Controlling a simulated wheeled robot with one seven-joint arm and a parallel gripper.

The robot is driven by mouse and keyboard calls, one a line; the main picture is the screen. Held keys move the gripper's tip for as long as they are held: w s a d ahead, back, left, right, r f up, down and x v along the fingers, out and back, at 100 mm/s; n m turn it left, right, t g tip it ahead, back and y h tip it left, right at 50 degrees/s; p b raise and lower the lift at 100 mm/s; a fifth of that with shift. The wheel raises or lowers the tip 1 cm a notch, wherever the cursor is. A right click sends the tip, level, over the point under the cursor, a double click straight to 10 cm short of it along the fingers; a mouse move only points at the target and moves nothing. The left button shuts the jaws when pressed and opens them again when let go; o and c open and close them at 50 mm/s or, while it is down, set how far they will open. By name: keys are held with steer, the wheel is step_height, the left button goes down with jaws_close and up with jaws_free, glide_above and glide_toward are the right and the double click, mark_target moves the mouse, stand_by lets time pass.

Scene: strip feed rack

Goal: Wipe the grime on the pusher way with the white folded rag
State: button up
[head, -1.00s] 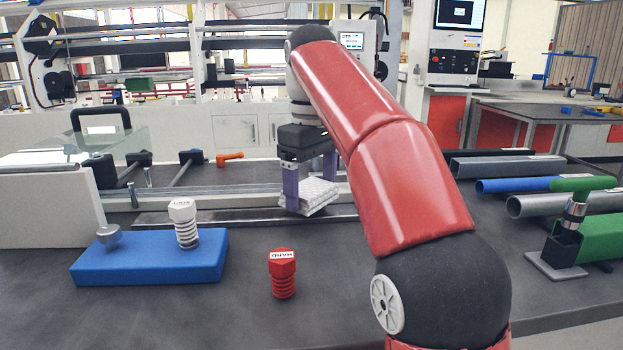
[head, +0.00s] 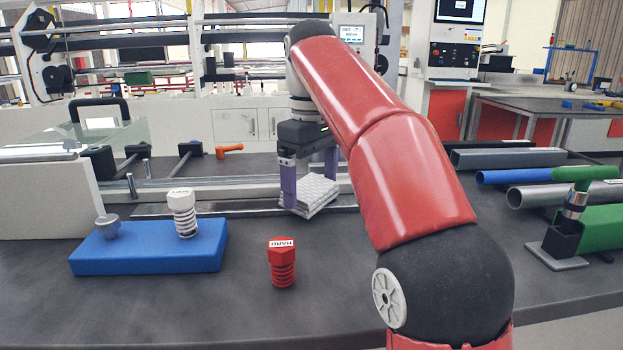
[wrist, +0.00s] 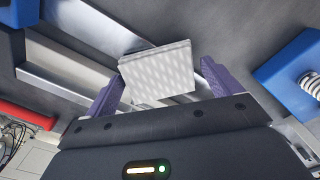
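The white folded rag (head: 318,192) is between the two purple fingers of my gripper (head: 310,180), over a low metal rail. No grime can be made out; the rag and gripper hide part of the strip.
A blue block (head: 150,255) with a white bolt (head: 182,212) and a grey knob (head: 108,228) lies front left. A red bolt (head: 282,262) stands on the bench. Several tubes (head: 515,178) and a grey stand (head: 557,255) are right.

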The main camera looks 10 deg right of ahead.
steer(key=shift+r+p, duration=0.35)
steer(key=shift+p, duration=0.25)
stand_by(0.3)
steer(key=c, duration=0.7)
steer(key=shift+c, duration=0.2)
steer(key=shift+a+p, duration=0.75)
steer(key=shift+a, duration=0.7)
steer(key=shift+a+f, duration=0.1)
steer(key=shift+a, duration=0.75)
